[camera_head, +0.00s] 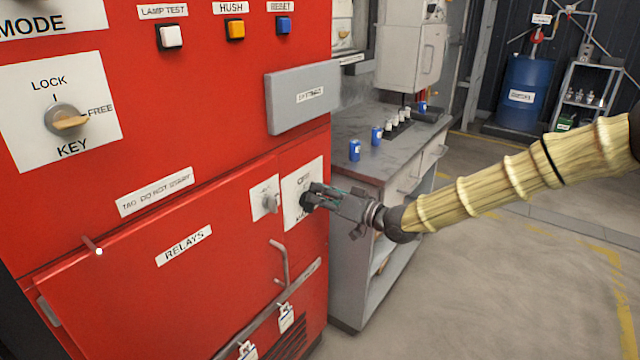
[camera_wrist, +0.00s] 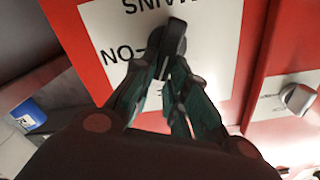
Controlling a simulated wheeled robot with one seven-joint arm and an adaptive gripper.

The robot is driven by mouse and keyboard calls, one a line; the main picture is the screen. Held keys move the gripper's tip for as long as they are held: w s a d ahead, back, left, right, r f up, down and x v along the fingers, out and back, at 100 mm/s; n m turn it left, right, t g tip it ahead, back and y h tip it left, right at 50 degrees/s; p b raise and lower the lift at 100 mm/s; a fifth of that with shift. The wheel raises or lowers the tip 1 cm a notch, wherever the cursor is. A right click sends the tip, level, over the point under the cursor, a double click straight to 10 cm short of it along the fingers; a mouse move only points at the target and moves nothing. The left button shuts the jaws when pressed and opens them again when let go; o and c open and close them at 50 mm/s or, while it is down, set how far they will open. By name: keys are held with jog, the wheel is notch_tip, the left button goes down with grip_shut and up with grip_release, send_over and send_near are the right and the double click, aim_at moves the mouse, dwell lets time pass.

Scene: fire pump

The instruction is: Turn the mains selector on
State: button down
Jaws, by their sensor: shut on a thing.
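The mains selector (camera_wrist: 174,34) is a dark knob on a white plate (camera_wrist: 215,50) on the red cabinet. In the wrist view the plate appears upside down, with MAINS at the top and an ON mark to the left. My gripper (camera_wrist: 172,65) is shut on the selector, its fingertips around the knob's handle. The handle looks roughly upright in that view, not aimed at the ON mark. The lower label is mostly hidden by the fingers. In the head view my gripper (camera_head: 308,197) reaches the plate (camera_head: 292,213) from the right and covers the knob.
A smaller grey knob (camera_head: 269,202) sits on the plate just left of the selector. A grey box (camera_head: 303,97) juts out above. The RELAYS door has a handle (camera_head: 280,263) below. A workbench (camera_head: 375,150) with blue cans stands close behind my gripper. Open floor lies right.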

jog(key=shift+w+d+f+m+p, duration=0.2)
jog(key=shift+f+m+p, duration=0.2)
jog(key=shift+m+p, duration=1.2)
jog(key=shift+w+d+f+m+p, duration=0.15)
jog(key=shift+f+m+p, duration=0.4)
jog(key=shift+m, duration=2)
jog(key=shift+w+d+f+m+p, duration=0.1)
jog(key=shift+w+f+m+p, duration=0.15)
jog(key=shift+m+p, duration=1.4)
jog(key=shift+f+m+b, duration=0.1)
jog(key=shift+m+b, duration=0.3)
jog(key=shift+m, duration=0.1)
jog(key=c, duration=1.4)
grip_release()
